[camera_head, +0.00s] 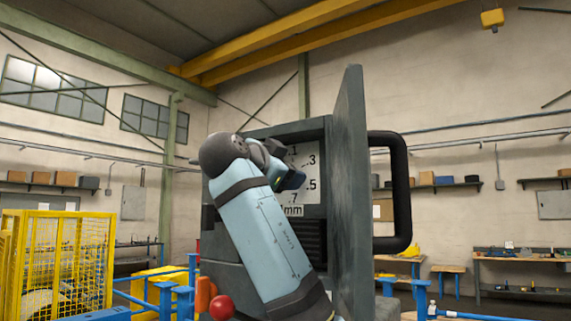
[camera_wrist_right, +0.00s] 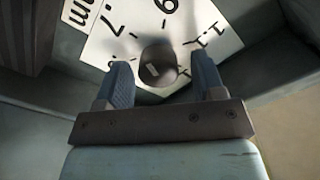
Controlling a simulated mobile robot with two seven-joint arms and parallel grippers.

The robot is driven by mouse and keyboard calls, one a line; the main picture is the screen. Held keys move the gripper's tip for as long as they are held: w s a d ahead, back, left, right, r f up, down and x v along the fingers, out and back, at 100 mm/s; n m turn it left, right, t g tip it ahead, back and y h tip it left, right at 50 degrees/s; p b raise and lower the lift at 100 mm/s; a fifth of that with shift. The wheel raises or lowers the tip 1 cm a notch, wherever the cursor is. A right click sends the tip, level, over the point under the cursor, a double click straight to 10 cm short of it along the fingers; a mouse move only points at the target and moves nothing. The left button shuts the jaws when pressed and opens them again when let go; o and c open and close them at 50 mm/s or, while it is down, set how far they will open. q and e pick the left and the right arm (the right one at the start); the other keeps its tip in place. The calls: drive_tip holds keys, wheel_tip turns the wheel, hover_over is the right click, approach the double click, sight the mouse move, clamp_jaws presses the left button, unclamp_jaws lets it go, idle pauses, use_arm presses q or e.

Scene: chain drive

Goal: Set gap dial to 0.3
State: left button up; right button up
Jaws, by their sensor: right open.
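The gap dial's white plate (camera_head: 312,190) sits inside the grey machine housing and reads 1, .3, .5, .7 and mm in the head view. My right arm covers its left part and hides the knob there. In the right wrist view the plate (camera_wrist_right: 98,50) appears turned over, with 7, 9 and 1.1 showing. The dark round knob (camera_wrist_right: 158,70) has a small pale mark, but which value it points to is unclear. My right gripper (camera_wrist_right: 164,68) is open, a finger on either side of the knob, with gaps visible. My left gripper is out of view.
A grey door panel (camera_head: 348,190) stands open right of the dial, with a black handle (camera_head: 402,190). A red ball-shaped knob (camera_head: 222,307) is below the arm. A yellow cage (camera_head: 60,265) stands left, and workbenches (camera_head: 520,265) stand at the far right wall.

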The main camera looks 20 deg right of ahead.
drive_tip(key=shift+w+d, duration=0.2)
drive_tip(key=shift+d, duration=0.05)
drive_tip(key=c, duration=0.9)
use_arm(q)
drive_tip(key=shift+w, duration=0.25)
use_arm(e)
drive_tip(key=shift+c, duration=0.2)
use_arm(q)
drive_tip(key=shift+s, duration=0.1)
